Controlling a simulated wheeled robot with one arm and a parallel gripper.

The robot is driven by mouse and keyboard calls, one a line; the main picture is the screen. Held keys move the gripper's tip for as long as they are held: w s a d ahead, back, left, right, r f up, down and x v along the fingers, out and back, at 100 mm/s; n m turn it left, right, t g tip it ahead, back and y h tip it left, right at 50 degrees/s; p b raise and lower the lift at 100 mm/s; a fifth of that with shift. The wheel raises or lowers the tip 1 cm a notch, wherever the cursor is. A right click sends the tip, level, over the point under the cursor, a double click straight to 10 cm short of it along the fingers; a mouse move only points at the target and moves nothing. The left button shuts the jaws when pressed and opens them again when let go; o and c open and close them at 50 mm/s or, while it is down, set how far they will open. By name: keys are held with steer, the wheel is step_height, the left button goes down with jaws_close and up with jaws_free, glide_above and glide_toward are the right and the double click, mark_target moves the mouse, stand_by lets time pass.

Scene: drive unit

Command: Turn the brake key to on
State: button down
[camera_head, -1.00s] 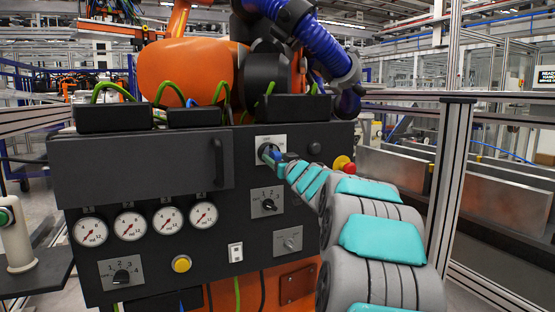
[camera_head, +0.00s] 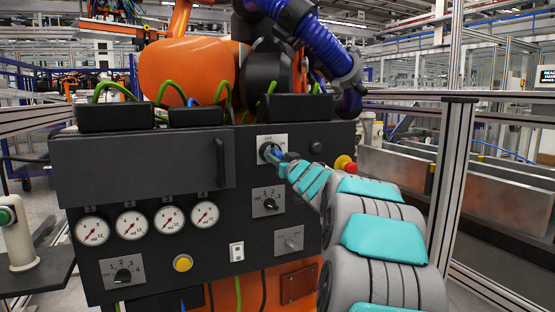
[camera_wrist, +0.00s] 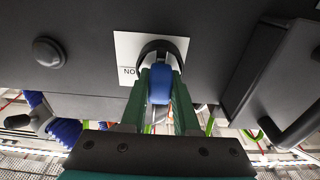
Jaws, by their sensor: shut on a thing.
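The brake key has a blue grip (camera_wrist: 160,84) and sits in a round black switch on a white plate (camera_head: 272,140) at the upper right of the dark panel. In the wrist view the plate (camera_wrist: 125,50) shows part of a label that reads "NO", upside down or cut off by the switch. My gripper (camera_wrist: 160,92) is shut on the blue key, one green finger on each side. In the head view my gripper (camera_head: 277,157) reaches the switch from the lower right and hides part of the key.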

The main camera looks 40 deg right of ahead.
steer(key=shift+r+m+p, duration=0.15)
steer(key=shift+m+p, duration=1.35)
steer(key=shift+p, duration=0.4)
steer(key=shift+a+m+h+p, duration=0.1)
steer(key=shift+m+h+p, duration=0.2)
steer(key=shift+m+p, duration=2.1)
steer(key=shift+p, duration=0.4)
steer(key=shift+m+g, duration=0.3)
steer(key=shift+m, duration=0.9)
steer(key=shift+a, duration=0.1)
steer(key=shift+w+m, duration=0.1)
steer(key=shift+m, duration=1.7)
steer(key=c, duration=0.6)
jaws_free()
